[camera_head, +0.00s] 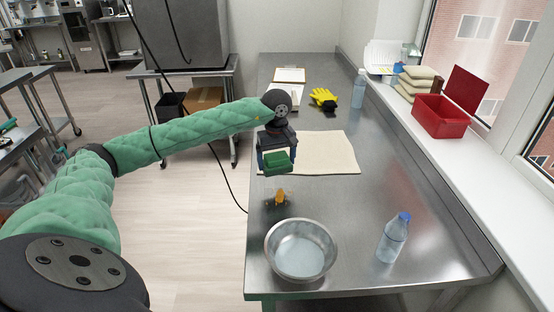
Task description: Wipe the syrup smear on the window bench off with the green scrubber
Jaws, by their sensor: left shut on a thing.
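My left gripper (277,150) reaches in from the left over the steel window bench (330,207). It is shut on the green scrubber (279,163) and points down. The scrubber looks held above the bench, over the near left part of a beige cloth; its exact height is hard to tell. A small orange-amber patch (279,197), which looks like the syrup smear, lies on the bench near its left edge, on the near side of the scrubber. My right gripper is not in view.
A steel bowl (300,251) stands close on the near side of the smear. A water bottle (392,238) stands to the right. The beige cloth (325,150) lies behind. Yellow gloves (323,98), a clipboard (290,75) and another bottle (359,88) are farther back. A red box (440,117) sits on the sill.

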